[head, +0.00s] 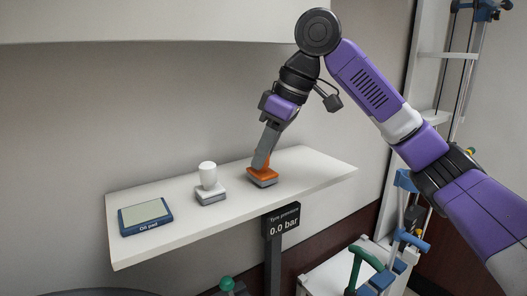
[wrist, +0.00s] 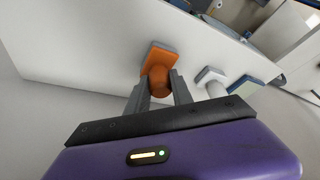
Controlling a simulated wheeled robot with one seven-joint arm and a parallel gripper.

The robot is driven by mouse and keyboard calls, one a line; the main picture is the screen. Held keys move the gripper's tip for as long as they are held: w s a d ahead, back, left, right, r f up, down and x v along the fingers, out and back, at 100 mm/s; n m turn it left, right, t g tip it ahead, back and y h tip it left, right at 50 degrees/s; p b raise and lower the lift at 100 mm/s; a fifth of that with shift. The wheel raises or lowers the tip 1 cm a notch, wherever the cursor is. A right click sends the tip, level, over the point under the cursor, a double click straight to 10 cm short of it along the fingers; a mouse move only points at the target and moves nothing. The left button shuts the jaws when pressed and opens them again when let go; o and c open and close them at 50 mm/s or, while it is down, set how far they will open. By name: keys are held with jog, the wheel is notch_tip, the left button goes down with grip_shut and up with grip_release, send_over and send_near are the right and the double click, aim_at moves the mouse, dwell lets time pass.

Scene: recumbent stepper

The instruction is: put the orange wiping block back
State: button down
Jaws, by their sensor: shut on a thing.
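The orange wiping block (head: 264,175) has an orange handle and top over a grey base. In the head view it is at the right part of the white shelf, upright, and its base appears to rest on the shelf top. My gripper (head: 260,163) comes down from above and is shut on its handle. In the wrist view the block (wrist: 160,58) shows between the two fingers of my gripper (wrist: 159,86), with the handle toward me. The fingers hide part of the handle.
A white-handled block (head: 210,190) stands to the left on the shelf (head: 310,168). A blue pad labelled "Oil pad" (head: 146,217) lies farther left. A sign reading "0.0 bar" (head: 283,221) stands in front of the shelf. The shelf's right end is clear.

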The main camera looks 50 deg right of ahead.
jog(key=shift+w+f, duration=0.1)
jog(key=c, duration=1.1)
grip_release()
jog(key=shift+f, duration=0.1)
jog(key=v, duration=1.2)
